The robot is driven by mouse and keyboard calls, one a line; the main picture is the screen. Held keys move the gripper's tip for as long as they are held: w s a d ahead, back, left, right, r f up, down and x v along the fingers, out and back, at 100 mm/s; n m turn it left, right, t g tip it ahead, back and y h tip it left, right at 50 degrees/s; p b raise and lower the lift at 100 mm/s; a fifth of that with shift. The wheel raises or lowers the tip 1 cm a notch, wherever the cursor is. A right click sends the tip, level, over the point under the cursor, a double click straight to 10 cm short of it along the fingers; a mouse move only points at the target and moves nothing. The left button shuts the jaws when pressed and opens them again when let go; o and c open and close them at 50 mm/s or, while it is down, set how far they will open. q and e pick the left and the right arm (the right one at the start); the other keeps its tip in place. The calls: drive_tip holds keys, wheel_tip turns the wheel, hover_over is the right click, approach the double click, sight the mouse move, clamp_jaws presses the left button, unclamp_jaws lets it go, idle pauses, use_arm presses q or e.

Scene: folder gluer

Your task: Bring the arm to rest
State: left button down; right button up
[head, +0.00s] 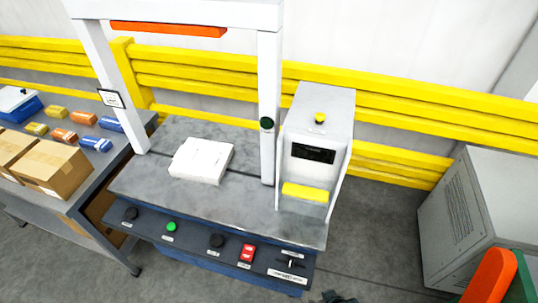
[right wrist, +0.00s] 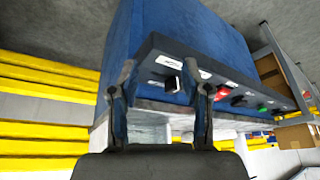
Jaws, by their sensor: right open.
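My right gripper (right wrist: 162,88) is open and empty in the right wrist view, its two dark fingers apart. Beyond them is the machine's front control panel (right wrist: 225,82), seen upside down, with a black switch (right wrist: 172,85) between the fingers. A small dark part at the bottom edge of the head view looks like the tip of my right gripper (head: 339,297), in front of and below the panel's right end. I cannot tell the exact gap to the panel. My left gripper does not show.
The machine table (head: 150,185) carries a white block (head: 202,159), a white frame and a grey box unit (head: 318,120). A side table on the left holds cardboard boxes (head: 50,170). A grey cabinet (head: 470,215) stands right. Yellow rails (head: 400,100) run behind. Floor between machine and cabinet is clear.

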drive_tip(key=s+d+f+m+h, duration=0.1)
drive_tip(key=s+d+m+h, duration=0.1)
drive_tip(key=s+d, duration=0.25)
drive_tip(key=s+f+g, duration=0.2)
drive_tip(key=s+f, duration=0.1)
drive_tip(key=f, duration=2.7)
drive_tip(key=s+d+f+g, duration=0.1)
drive_tip(key=s+d+f, duration=0.2)
drive_tip(key=s+f, duration=0.9)
drive_tip(key=s, duration=0.4)
drive_tip(key=shift+f+n, duration=0.3)
drive_tip(key=shift+n, duration=0.1)
